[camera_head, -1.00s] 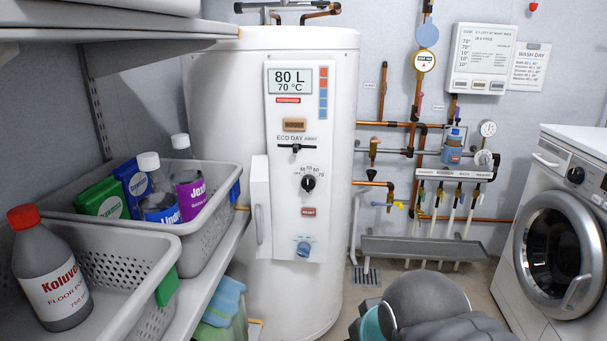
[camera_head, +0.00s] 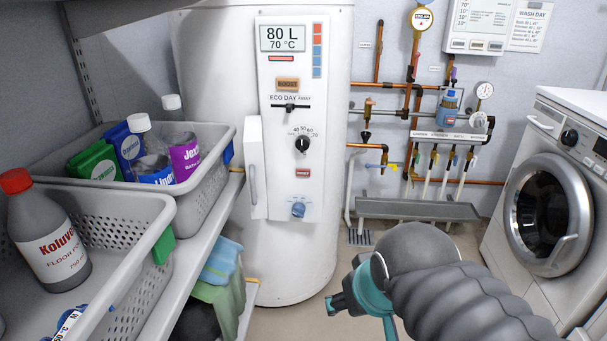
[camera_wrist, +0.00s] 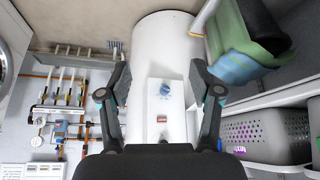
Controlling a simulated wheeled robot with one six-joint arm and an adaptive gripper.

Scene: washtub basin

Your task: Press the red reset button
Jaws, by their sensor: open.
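A small red button (camera_head: 303,173) sits low on the white control panel of the boiler (camera_head: 250,120), between the black temperature dial (camera_head: 303,144) and a blue knob (camera_head: 298,209). In the wrist view, which is upside down, the red button (camera_wrist: 162,119) and the blue knob (camera_wrist: 165,90) show between my fingers. My gripper (camera_wrist: 158,70) is open and empty, its two dark fingers spread apart. It is apart from the panel. In the head view my grey arm and teal wrist part are at the lower right, right of and below the button.
An open white cover (camera_head: 254,168) stands out at the panel's left. Grey baskets (camera_head: 203,195) with bottles fill the left shelf. Copper pipes and valves (camera_head: 410,100) cover the back wall above a grey trough (camera_head: 418,210). A washing machine (camera_head: 548,215) stands at right.

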